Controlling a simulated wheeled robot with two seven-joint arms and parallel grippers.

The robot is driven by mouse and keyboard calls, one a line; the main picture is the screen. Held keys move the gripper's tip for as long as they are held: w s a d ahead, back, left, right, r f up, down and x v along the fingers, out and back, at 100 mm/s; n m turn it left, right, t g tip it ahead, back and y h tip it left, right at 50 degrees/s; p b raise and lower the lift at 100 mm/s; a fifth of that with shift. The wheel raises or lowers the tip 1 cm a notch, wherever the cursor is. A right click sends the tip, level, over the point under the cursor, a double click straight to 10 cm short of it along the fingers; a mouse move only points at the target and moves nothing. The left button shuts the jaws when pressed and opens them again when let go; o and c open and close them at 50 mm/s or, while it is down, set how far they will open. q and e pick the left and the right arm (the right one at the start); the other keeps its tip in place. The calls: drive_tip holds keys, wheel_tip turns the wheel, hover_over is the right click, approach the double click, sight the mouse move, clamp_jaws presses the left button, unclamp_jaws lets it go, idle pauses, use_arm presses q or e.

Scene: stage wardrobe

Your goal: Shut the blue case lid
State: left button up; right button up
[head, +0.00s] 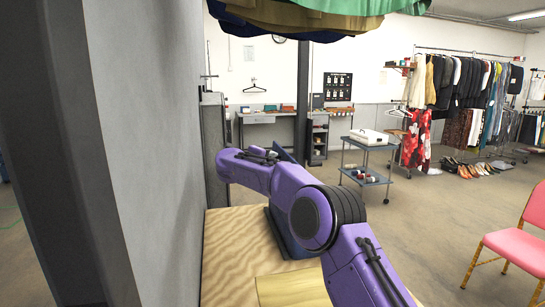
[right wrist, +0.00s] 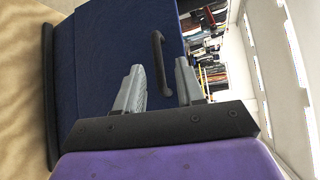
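The dark blue case (head: 290,240) stands on the wooden table in the head view, mostly hidden behind my purple right arm. A blue panel, seemingly its raised lid (head: 284,156), shows above the arm. In the right wrist view a broad blue face (right wrist: 110,50) with a black handle (right wrist: 160,65) fills the left and middle. My left gripper is not in view.
The light wooden table (head: 232,255) has bare room left of the case. A grey wall (head: 150,150) stands close on the left. A trolley (head: 368,165) with a white case, clothes racks and a pink chair (head: 520,240) stand farther off. Cloth hangs overhead.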

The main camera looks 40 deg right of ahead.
drive_tip(key=x, duration=0.3)
drive_tip(key=shift+w+f+p, duration=0.1)
drive_tip(key=shift+p, duration=0.25)
drive_tip(key=shift+c, duration=0.3)
drive_tip(key=shift+w, duration=0.1)
clamp_jaws()
drive_tip(key=shift+d, duration=0.1)
